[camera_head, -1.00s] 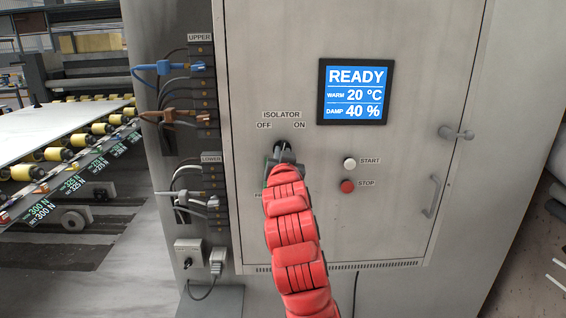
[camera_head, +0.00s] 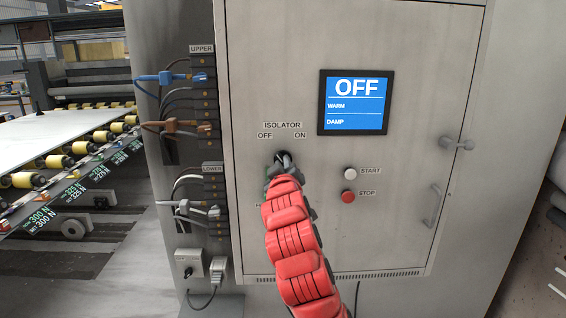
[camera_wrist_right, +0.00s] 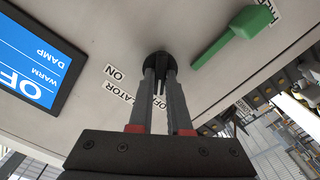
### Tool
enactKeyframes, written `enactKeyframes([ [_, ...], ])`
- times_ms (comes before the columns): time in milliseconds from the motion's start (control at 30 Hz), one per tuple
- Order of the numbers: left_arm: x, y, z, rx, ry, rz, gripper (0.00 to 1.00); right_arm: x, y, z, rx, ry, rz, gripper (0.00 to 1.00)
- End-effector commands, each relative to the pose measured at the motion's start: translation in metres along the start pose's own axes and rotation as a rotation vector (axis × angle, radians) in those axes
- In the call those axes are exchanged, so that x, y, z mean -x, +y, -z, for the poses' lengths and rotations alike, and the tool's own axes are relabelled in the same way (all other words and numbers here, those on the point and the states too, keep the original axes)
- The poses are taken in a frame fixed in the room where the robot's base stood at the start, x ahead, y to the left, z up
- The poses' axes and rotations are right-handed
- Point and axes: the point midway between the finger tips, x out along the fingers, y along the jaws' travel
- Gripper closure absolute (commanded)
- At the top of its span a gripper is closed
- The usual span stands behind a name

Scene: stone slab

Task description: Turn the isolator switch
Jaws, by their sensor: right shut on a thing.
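The black isolator switch (camera_head: 283,157) is on the grey cabinet door, under the ISOLATOR, OFF and ON labels. My right gripper (camera_head: 281,163) is shut on it, and my red arm comes up from below. In the right wrist view the fingers (camera_wrist_right: 160,84) hold the round black switch (camera_wrist_right: 157,60) from both sides. Its ridge lies between them, towards the OFF label; the exact angle is partly hidden. The blue display (camera_head: 356,101) reads OFF, with no values beside WARM and DAMP. My left gripper is out of view.
White START (camera_head: 350,174) and red STOP (camera_head: 348,197) buttons sit right of the switch. A green handle (camera_wrist_right: 238,37) is close to the fingers in the wrist view. Plugged cables and sockets (camera_head: 205,120) line the left. A door handle (camera_head: 432,205) sticks out at the right.

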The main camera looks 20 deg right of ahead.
Motion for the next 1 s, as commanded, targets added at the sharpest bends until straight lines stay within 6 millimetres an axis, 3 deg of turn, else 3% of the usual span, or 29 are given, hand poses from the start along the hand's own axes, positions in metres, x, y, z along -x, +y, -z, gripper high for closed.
enactKeyframes([
  [767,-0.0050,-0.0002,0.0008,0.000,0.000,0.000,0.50,0.0001,-0.0009,-0.0002,0.099,0.000,0.001,1.00],
  [800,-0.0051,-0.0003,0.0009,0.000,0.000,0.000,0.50,0.0001,-0.0009,-0.0002,0.099,0.000,0.001,0.77],
  [933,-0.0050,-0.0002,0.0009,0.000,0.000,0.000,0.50,0.0001,-0.0007,-0.0001,0.098,0.000,0.000,0.54],
  [1000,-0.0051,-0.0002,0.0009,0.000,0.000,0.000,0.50,0.0001,-0.0005,-0.0001,0.098,0.000,0.000,0.54],
])
